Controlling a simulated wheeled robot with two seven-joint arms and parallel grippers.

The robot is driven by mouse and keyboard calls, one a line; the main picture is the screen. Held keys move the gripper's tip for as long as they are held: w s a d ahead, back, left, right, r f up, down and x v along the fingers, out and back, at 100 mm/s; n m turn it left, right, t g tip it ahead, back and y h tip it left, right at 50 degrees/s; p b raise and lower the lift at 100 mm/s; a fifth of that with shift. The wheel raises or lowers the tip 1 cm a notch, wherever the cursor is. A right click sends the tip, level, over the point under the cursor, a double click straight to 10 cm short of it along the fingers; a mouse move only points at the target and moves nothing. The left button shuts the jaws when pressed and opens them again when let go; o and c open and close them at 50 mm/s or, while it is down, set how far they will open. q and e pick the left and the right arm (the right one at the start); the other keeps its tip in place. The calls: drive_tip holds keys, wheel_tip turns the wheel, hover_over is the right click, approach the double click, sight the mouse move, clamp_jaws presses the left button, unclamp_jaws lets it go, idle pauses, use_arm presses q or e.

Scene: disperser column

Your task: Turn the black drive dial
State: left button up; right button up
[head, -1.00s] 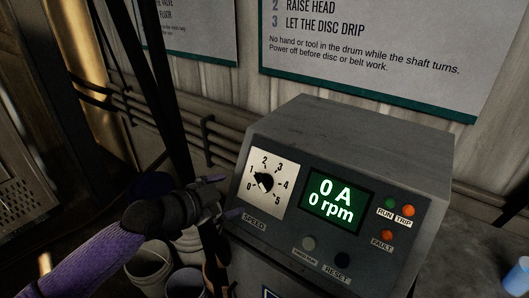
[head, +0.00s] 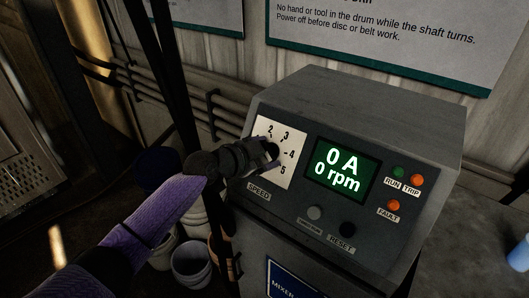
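The black drive dial (head: 273,151) sits on a white scale plate (head: 291,167) above the SPEED label, on the left of the grey control box's sloped face. My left gripper (head: 264,156) reaches in from the left and is at the dial, covering most of it and the low numbers on the scale. Only a dark edge of the dial shows, so its pointer cannot be read. The fingertips are too dark and hidden to tell whether they are closed on it. The display (head: 342,171) reads 0 A and 0 rpm. My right gripper is not in view.
The grey control box (head: 350,98) also carries a green RUN lamp (head: 398,172), orange TRIP and FAULT lamps, and black RESET button (head: 347,229). Dark vertical hoses hang just left of the box. Buckets (head: 191,264) stand on the floor below my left arm.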

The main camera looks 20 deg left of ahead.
use_arm(q)
drive_tip(key=c, duration=0.8)
